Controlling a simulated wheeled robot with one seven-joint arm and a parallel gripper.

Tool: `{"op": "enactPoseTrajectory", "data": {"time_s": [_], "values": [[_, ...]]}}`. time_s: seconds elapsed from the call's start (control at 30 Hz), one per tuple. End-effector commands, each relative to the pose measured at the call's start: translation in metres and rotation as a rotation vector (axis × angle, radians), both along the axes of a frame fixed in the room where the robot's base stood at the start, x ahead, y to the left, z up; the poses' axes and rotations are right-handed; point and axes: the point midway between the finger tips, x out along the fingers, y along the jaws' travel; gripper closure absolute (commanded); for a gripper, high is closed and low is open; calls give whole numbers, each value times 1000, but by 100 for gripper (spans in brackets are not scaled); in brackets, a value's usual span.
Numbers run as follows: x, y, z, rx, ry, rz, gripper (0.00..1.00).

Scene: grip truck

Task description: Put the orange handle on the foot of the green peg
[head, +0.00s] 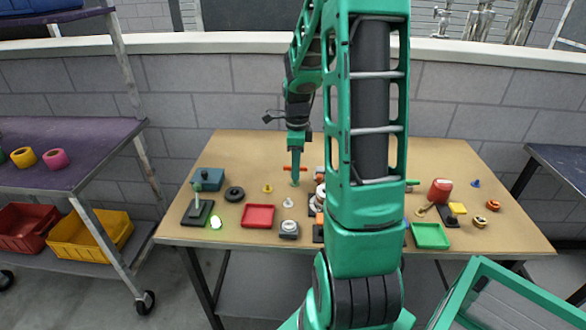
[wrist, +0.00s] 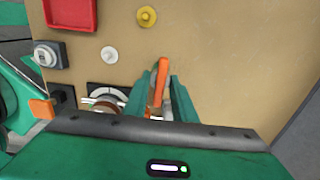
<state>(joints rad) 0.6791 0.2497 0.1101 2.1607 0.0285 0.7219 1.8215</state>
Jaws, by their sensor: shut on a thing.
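My gripper (head: 295,182) points down over the middle of the table. In the wrist view its two green fingers (wrist: 161,92) are shut on the orange handle (wrist: 160,78), a slim bar. In the head view the orange handle (head: 286,168) sticks out at the side of the fingers; I cannot tell whether it touches the table. A green upright peg (head: 198,184) with a rounded top stands on a dark square foot (head: 193,217) at the left of the table, apart from my gripper. I do not make out the peg in the wrist view.
A red tray (head: 258,216), a black ring (head: 234,194) and a teal box (head: 208,179) lie on the left half. A green tray (head: 430,236) and a red can (head: 440,190) are on the right. My arm hides the middle. The back left of the table is clear.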

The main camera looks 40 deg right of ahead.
Motion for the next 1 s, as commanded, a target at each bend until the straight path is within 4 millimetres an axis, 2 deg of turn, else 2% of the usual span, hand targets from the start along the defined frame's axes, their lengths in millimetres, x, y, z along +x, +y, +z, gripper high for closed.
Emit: {"op": "enactPoseTrajectory", "data": {"time_s": [1.0], "values": [[0, 0, -12, 0, 0, 0, 100]]}}
